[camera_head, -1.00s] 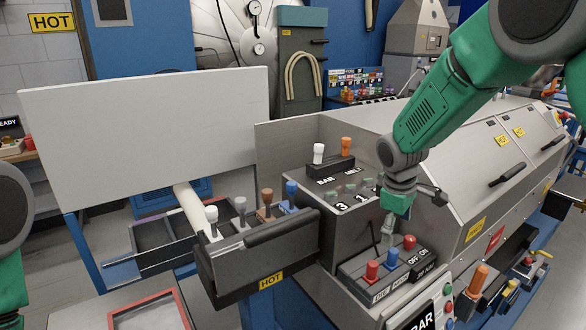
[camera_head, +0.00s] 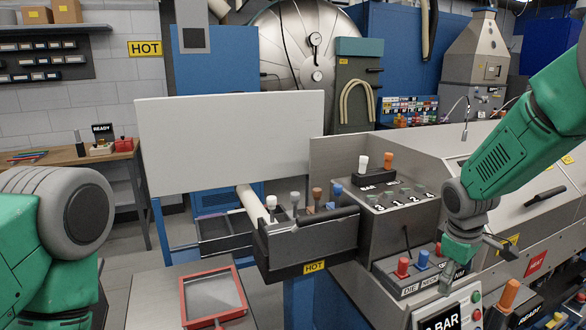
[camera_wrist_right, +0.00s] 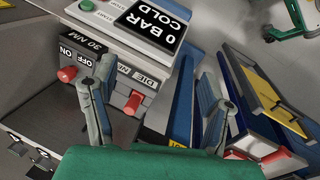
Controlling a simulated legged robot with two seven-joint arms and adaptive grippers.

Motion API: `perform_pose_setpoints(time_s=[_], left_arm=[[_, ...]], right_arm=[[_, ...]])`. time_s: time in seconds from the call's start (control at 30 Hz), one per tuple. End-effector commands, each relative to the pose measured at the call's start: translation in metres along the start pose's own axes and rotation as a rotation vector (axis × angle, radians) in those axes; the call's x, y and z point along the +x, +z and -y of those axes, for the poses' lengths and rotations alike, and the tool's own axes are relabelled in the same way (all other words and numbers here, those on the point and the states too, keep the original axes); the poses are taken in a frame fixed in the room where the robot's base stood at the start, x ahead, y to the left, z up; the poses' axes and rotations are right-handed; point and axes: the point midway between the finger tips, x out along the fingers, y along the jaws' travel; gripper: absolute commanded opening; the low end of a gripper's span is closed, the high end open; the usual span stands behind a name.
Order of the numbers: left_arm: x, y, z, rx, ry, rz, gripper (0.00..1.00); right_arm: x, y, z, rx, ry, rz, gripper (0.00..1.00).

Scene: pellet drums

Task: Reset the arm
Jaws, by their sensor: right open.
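My right arm (camera_head: 505,150) is green and comes in from the right in the head view. Its gripper (camera_head: 452,278) points down beside the lever block (camera_head: 412,284), in front of the block's right end. The block carries a red lever (camera_head: 402,267) and a blue lever (camera_head: 423,259), with another red one partly hidden by the gripper. In the wrist view my right gripper (camera_wrist_right: 160,85) has its two fingers spread wide with nothing held between them. My left arm (camera_head: 65,225) shows at the left edge, but its gripper is out of view.
A grey machine with a hot-marked bin (camera_head: 308,245) stands in the middle, several levers behind its front edge. A white panel (camera_head: 235,140) rises behind. A red-framed tray (camera_head: 212,295) lies front left. The orange knob (camera_head: 508,295) is close on the right.

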Motion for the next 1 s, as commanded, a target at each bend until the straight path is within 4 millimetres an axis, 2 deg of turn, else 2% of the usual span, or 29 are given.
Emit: perform_pose_setpoints(time_s=[0.03, 0.27, 0.47, 0.57, 0.67, 0.7, 0.8, 0.9, 1.0], left_arm=[[0.005, 0.0, 0.0, 0.0, 0.0, -0.001, 0.48], [0.02, 0.001, 0.0, 0.0, 0.0, -0.001, 0.48], [0.04, 0.002, 0.0, 0.0, 0.0, -0.001, 0.48], [0.054, 0.003, 0.0, 0.0, 0.0, 0.0, 0.48], [0.075, 0.004, -0.001, 0.0, 0.0, 0.0, 0.48], [0.085, 0.004, -0.001, 0.0, 0.0, 0.0, 0.48], [0.109, 0.006, -0.001, 0.0, 0.0, 0.0, 0.48], [0.132, 0.007, -0.001, 0.0, 0.0, 0.0, 0.48], [0.15, 0.008, -0.001, 0.0, 0.0, 0.0, 0.48]], right_arm=[[0.012, 0.001, 0.006, 0.004, -0.007, 0.001, 0.69], [0.061, 0.013, 0.036, 0.037, -0.035, -0.009, 0.69], [0.118, 0.035, 0.08, 0.089, -0.071, -0.018, 0.69], [0.157, 0.053, 0.11, 0.129, -0.096, -0.021, 0.69], [0.208, 0.081, 0.155, 0.189, -0.13, -0.02, 0.69], [0.228, 0.096, 0.175, 0.22, -0.144, -0.018, 0.69], [0.272, 0.136, 0.226, 0.302, -0.172, -0.013, 0.69], [0.303, 0.179, 0.272, 0.387, -0.191, -0.003, 0.69], [0.321, 0.216, 0.308, 0.463, -0.2, 0.006, 0.69]])
